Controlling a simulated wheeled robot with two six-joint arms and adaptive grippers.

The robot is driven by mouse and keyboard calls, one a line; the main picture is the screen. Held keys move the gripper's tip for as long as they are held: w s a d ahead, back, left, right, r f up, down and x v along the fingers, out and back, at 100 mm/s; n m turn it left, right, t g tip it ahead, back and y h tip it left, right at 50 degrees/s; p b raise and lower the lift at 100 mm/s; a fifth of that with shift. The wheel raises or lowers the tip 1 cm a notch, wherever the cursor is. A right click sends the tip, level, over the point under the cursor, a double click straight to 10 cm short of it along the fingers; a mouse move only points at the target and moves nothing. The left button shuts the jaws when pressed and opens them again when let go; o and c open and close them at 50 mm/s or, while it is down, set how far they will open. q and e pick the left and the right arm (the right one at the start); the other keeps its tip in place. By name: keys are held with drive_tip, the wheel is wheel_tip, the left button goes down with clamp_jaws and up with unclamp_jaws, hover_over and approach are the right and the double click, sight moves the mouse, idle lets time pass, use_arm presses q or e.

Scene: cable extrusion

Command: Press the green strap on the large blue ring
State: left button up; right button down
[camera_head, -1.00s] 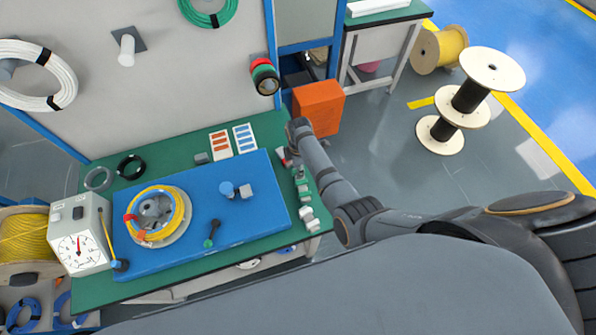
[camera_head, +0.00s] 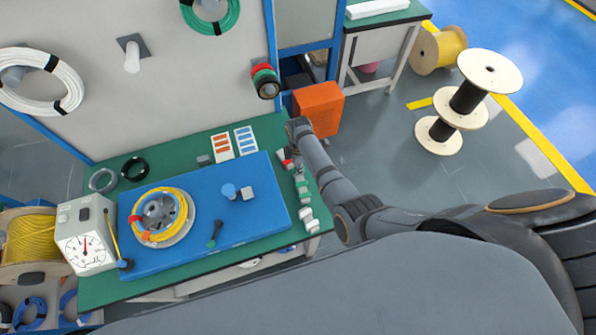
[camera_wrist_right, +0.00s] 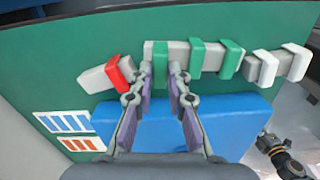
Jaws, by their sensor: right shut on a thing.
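The green strap (camera_wrist_right: 160,62) is at the left end of a grey bar at the top of the right wrist view. My right gripper (camera_wrist_right: 161,72) is shut on it, one finger on each side. In the head view my right gripper (camera_head: 291,158) is small and partly hidden by its own arm, over the row of straps at the bench's right edge. Blue coils (camera_head: 30,313) lie on a low shelf at bottom left; I cannot tell which is the large blue ring. A dark jointed tool end, apparently my left gripper (camera_wrist_right: 275,142), shows at the wrist view's lower right.
Other green straps (camera_wrist_right: 197,58), white straps (camera_wrist_right: 267,68) and a red strap (camera_wrist_right: 120,72) sit close by on grey bars. A yellow coil (camera_head: 178,238) lies on the blue board (camera_head: 215,183). A dial box (camera_head: 85,235) stands at the bench's left end.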

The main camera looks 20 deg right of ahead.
wheel_tip(320, 180, up, 4)
drive_tip(key=p, duration=0.3)
drive_tip(key=shift+f, duration=0.2)
wheel_tip(320, 180, up, 2)
drive_tip(key=shift+r+p, duration=0.1)
drive_tip(key=shift+p, duration=0.7)
